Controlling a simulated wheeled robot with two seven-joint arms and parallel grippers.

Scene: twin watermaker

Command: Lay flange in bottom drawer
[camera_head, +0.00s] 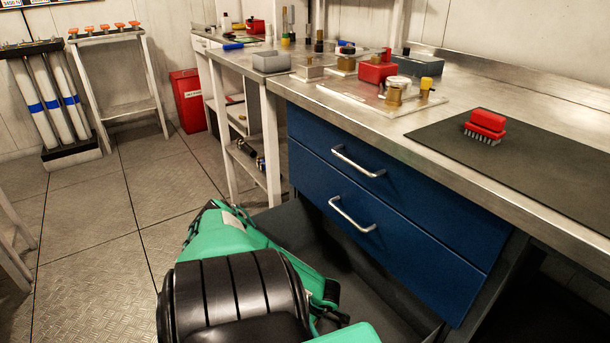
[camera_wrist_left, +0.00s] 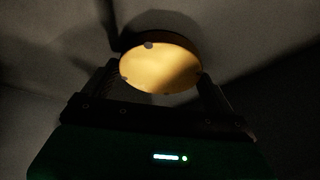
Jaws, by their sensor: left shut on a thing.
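A round brass-yellow disc, the flange (camera_wrist_left: 160,68), sits between the two fingers of my left gripper (camera_wrist_left: 158,80) in the left wrist view. The gripper is shut on it. A plain, dim grey surface lies behind it; the gap to that surface is unclear. In the head view, my green and black left arm hides this gripper and the flange. Two blue drawer fronts (camera_head: 378,205) with metal handles are closed. Below them a dark grey recess (camera_head: 325,255) juts out, apparently a pulled-out bottom drawer, partly hidden by my arm. My right gripper is not seen.
A white-legged shelf (camera_head: 270,150) stands left of the drawers. The floor (camera_head: 100,240) at left is open.

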